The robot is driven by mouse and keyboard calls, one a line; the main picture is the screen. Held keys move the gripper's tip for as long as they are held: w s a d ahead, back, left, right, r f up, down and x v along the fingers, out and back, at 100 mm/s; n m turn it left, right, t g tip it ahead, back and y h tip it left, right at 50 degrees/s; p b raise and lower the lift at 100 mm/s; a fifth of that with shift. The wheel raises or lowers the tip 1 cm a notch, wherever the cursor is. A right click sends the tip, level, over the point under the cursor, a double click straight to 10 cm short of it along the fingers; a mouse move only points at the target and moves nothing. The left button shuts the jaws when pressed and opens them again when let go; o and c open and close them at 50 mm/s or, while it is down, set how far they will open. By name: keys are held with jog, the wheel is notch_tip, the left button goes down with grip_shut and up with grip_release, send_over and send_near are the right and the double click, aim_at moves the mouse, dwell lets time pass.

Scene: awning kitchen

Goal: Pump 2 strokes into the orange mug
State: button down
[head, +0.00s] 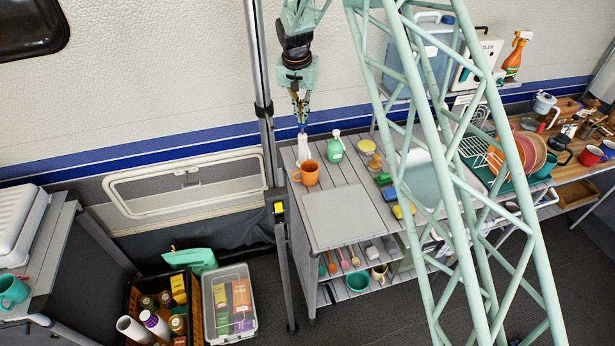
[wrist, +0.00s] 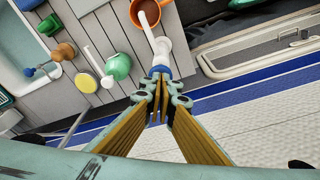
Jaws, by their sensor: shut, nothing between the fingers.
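The orange mug (head: 310,174) stands upright near the left end of the slatted grey counter. It also shows at the top of the wrist view (wrist: 150,10), with dark contents. A white pump bottle (head: 303,148) stands just behind the mug. In the wrist view its white spout (wrist: 147,24) points toward the mug, and a blue part (wrist: 160,70) lies by my fingertips. My gripper (head: 301,122) points down over the bottle, shut and empty. In the wrist view its fingertips (wrist: 161,98) are right at the blue part; I cannot tell whether they touch it.
A green pump bottle (head: 335,148) stands close to the right, with a yellow-lidded jar (head: 367,146) beyond it. A grey board (head: 345,217) lies in front of the mug. The caravan wall (head: 170,70) is close behind. A green lattice mast crosses the view.

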jog(key=shift+f+b, duration=1)
jog(key=shift+f, duration=0.7)
jog(key=shift+r, duration=0.25)
jog(key=shift+r+p, duration=0.7)
jog(key=shift+r, duration=1.6)
jog(key=shift+r+p, duration=0.85)
jog(key=shift+r, duration=2.15)
jog(key=shift+d, duration=0.1)
